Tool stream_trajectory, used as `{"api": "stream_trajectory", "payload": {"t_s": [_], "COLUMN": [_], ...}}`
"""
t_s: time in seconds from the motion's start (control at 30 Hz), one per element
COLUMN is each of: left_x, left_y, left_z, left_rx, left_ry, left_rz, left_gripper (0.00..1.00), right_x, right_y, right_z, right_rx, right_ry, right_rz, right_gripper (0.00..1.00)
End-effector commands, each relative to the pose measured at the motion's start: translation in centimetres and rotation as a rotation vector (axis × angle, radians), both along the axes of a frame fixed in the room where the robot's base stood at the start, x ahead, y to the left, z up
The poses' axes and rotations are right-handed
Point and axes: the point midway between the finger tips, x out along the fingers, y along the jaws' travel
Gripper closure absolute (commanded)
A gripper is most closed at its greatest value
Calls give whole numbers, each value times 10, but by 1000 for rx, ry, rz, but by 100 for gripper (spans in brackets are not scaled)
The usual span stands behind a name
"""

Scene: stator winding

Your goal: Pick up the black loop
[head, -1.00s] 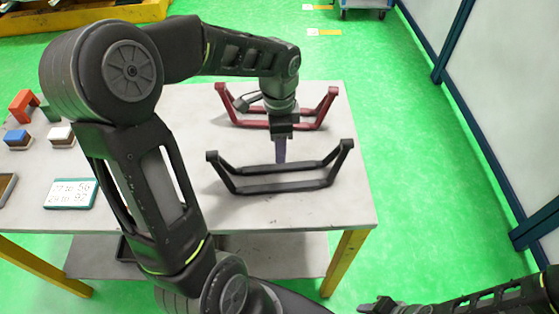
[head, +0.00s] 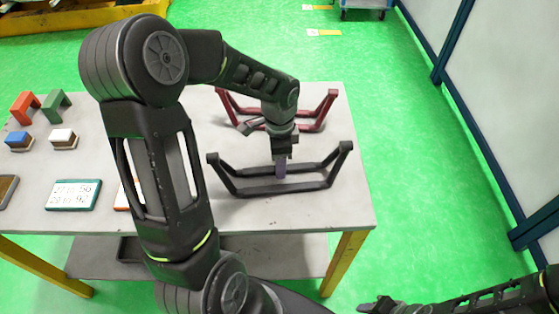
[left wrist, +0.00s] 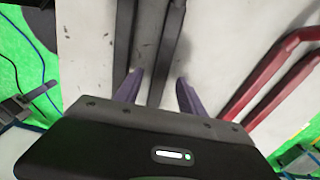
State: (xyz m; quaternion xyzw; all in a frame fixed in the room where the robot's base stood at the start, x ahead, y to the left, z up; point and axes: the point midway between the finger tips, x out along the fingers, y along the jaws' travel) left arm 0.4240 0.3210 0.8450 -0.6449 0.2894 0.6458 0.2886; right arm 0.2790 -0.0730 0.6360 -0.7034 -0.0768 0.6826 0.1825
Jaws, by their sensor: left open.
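The black loop (head: 285,187) lies on the right part of the table, its two long bars side by side and its ends raised. My left gripper (head: 281,170) points down over the middle of the loop, open. In the left wrist view one black bar (left wrist: 168,45) of the loop runs between the two fingertips (left wrist: 158,85), and the other bar (left wrist: 123,40) runs near the left finger. I cannot tell the height of the fingertips over the bars. My right gripper (head: 378,306) is at the bottom right, off the table, its jaws unclear.
A red loop (head: 320,112) lies behind the black one; it also shows in the left wrist view (left wrist: 268,85). Red (head: 24,106) and green (head: 56,103) brackets, small blocks and a teal-framed display (head: 73,196) are at left. The table's right front corner is clear.

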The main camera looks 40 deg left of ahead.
Motion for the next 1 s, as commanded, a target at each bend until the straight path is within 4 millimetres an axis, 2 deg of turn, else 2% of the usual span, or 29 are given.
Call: {"api": "stream_trajectory", "payload": {"t_s": [0.13, 0.7, 1.0], "left_x": [0, 0, 0], "left_y": [0, 0, 0], "left_z": [-12, -13, -13], "left_rx": [-1, 0, 0], "left_ry": [0, -1, -1], "left_rz": [1, 1, 1], "left_gripper": [53, 53, 76], "right_x": [0, 0, 0], "right_y": [0, 0, 0], "right_z": [1, 0, 0], "right_rx": [-1, -1, -1], "right_ry": [1, 1, 1], "right_rz": [-1, -1, -1], "right_gripper": [64, 64, 64]}}
